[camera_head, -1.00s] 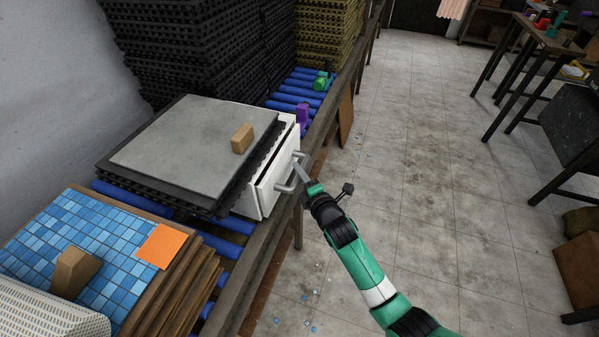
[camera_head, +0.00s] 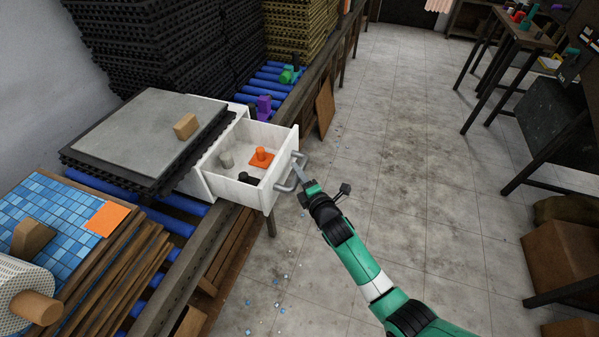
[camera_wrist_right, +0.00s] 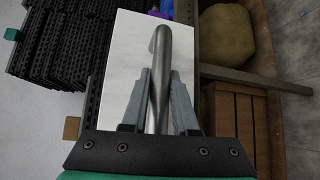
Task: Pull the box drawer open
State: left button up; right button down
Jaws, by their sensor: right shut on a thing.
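The white box drawer (camera_head: 240,187) stands well out of its white box (camera_head: 192,184), toward the right in the head view. Inside it lie an orange piece with a knob (camera_head: 262,157), a grey piece (camera_head: 227,160) and a black piece (camera_head: 247,178). My right gripper (camera_head: 300,178) is at the drawer front, shut on the grey metal handle (camera_head: 291,172). In the right wrist view the handle (camera_wrist_right: 160,75) runs between the two fingers (camera_wrist_right: 159,105), against the white drawer front (camera_wrist_right: 125,60). My left gripper is not in view.
A grey slab on black mats (camera_head: 140,135) with a wooden block (camera_head: 186,126) covers the box. Blue rollers (camera_head: 170,215) run beneath. A purple piece (camera_head: 264,106) and a green piece (camera_head: 289,75) stand behind. Blue mosaic sheets (camera_head: 50,215) lie at front left.

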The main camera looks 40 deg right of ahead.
jog(key=shift+w, duration=0.1)
jog(key=c, duration=0.7)
grip_release()
jog(key=shift+s+a+r+p, duration=0.15)
jog(key=shift+s+r+p, duration=0.05)
jog(key=shift+s+p, duration=0.2)
jog(key=p+v, duration=0.4)
jog(key=v, duration=0.6)
jog(key=shift+s+a, duration=0.2)
jog(key=shift+s, duration=0.2)
